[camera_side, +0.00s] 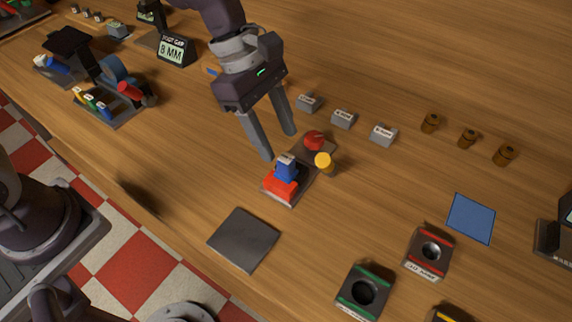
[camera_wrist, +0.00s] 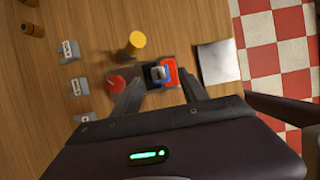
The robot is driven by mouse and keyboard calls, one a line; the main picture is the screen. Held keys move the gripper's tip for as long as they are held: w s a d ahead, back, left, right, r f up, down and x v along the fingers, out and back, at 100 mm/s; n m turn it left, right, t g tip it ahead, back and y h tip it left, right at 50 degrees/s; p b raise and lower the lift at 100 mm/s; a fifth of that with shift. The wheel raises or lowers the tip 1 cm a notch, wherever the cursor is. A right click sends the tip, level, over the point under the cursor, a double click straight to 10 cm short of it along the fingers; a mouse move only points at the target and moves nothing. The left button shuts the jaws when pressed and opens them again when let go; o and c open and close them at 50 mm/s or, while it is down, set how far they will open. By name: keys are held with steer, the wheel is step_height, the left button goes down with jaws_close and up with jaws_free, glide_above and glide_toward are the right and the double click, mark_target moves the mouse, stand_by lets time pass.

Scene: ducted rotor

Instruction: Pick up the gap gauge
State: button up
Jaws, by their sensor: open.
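No readable label says which thing is the gap gauge. A blue piece with a pale labelled top (camera_side: 286,167) stands on a red block (camera_side: 279,188) on a small dark plate. It also shows in the wrist view (camera_wrist: 158,73). My gripper (camera_side: 278,146) is open and empty, pointing down above and just behind this piece. In the wrist view my gripper (camera_wrist: 160,86) has its two fingers on either side of the piece's near edge. No contact is visible. Three small grey labelled blocks (camera_side: 343,119) stand in a row to the right.
A red knob (camera_side: 314,140) and a yellow-topped post (camera_side: 324,163) stand close to the fingers. A grey pad (camera_side: 243,239) lies in front. A rack of coloured pieces (camera_side: 107,107) and an "8 MM" sign (camera_side: 175,50) stand left. Brown spools (camera_side: 467,138) stand right.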

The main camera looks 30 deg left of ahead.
mark_target(284, 156)
steer(key=x, duration=0.6)
steer(key=shift+w+a+f, duration=0.2)
steer(key=shift+w+f, duration=0.05)
steer(key=shift+f, duration=0.25)
jaws_close()
